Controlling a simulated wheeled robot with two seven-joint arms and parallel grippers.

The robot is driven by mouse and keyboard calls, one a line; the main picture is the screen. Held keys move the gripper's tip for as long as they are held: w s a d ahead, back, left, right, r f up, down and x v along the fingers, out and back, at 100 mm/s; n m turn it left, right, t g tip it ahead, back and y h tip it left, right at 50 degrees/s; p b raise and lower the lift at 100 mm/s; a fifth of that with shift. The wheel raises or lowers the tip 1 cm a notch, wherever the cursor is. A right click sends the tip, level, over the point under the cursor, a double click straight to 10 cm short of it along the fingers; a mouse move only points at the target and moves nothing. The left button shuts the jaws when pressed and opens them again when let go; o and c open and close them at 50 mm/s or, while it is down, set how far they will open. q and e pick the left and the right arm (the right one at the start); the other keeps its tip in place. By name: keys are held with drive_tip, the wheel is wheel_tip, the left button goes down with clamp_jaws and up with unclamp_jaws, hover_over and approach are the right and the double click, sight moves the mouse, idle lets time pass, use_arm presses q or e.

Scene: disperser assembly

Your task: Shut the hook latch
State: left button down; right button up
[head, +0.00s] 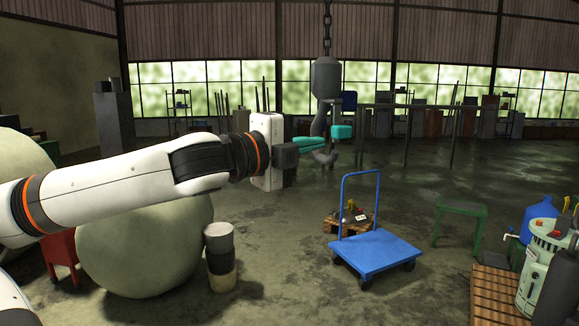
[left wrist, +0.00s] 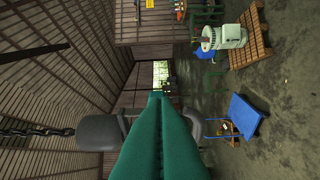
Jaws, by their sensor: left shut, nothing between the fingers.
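The crane hook (head: 325,158) hangs from a grey block (head: 326,78) on a chain, in the middle of the head view. My left gripper (head: 342,131) is shut and empty, with its teal fingers pointing right. They pass behind the hook's shank, and their tips show on its right side. Whether they touch the hook cannot be told. In the left wrist view the shut fingers (left wrist: 157,97) cover the middle of the hook; the grey block (left wrist: 100,132) shows to their left. My right gripper is not in view.
A blue cart (head: 375,252) stands on the floor right of the hook, with a wooden pallet (head: 347,222) behind it. A green stool (head: 461,210) and a pale green machine (head: 545,265) are farther right. A large pale sphere (head: 150,250) lies below my left arm.

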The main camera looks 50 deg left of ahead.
use_arm(q)
drive_tip(key=shift+s+a+b, duration=0.15)
drive_tip(key=shift+s+b, duration=0.05)
drive_tip(key=shift+s, duration=0.9)
drive_tip(key=shift+s+a+b, duration=0.1)
drive_tip(key=shift+s+b, duration=0.1)
drive_tip(key=shift+s, duration=0.9)
drive_tip(key=shift+f, duration=0.1)
